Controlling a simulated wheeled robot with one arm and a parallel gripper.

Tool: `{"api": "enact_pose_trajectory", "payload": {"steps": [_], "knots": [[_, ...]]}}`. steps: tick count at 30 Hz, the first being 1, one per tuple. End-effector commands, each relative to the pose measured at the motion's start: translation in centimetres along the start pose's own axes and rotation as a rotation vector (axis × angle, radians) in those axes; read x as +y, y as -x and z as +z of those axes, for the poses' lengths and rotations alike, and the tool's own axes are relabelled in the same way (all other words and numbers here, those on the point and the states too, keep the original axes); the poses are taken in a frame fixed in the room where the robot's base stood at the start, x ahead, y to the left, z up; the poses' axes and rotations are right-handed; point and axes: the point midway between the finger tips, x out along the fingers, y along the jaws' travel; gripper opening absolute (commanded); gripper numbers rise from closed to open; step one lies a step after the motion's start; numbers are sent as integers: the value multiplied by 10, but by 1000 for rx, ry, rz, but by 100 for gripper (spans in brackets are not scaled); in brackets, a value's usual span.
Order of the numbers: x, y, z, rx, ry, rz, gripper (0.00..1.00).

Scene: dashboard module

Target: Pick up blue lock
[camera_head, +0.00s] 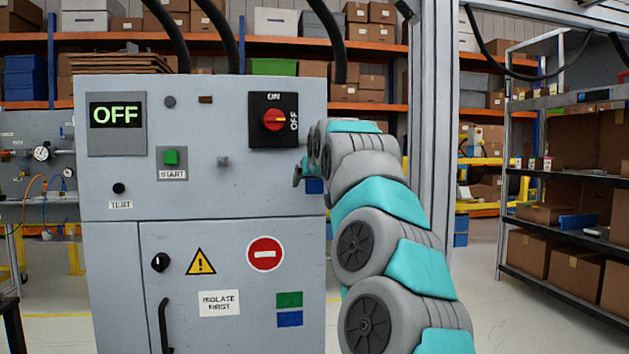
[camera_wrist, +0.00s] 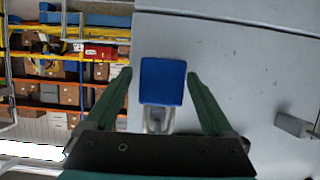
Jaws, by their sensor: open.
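The blue lock (camera_wrist: 163,80) has a square blue body and a silver shackle. In the wrist view it lies between the two fingers of my gripper (camera_wrist: 158,76), near the grey cabinet face. The fingers are spread, one on each side, with visible gaps to the lock. In the head view a blue patch of the lock (camera_head: 315,186) shows at the cabinet's right edge, partly hidden by my arm. My gripper (camera_head: 298,176) shows there as a small tip beside it.
The grey cabinet (camera_head: 215,195) carries a red rotary switch (camera_head: 274,120), a green START button (camera_head: 171,157), an OFF display (camera_head: 116,115) and a small grey peg (camera_head: 222,162). A metal post (camera_head: 432,150) stands behind my arm. Shelves with boxes (camera_head: 567,215) are at right.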

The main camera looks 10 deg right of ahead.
Motion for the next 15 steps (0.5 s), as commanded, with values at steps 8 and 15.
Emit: {"api": "enact_pose_trajectory", "payload": {"steps": [8, 15], "knots": [[-1, -11, 0, 0, 2, 0, 88], [-1, -10, 0, 0, 1, 0, 68]]}}
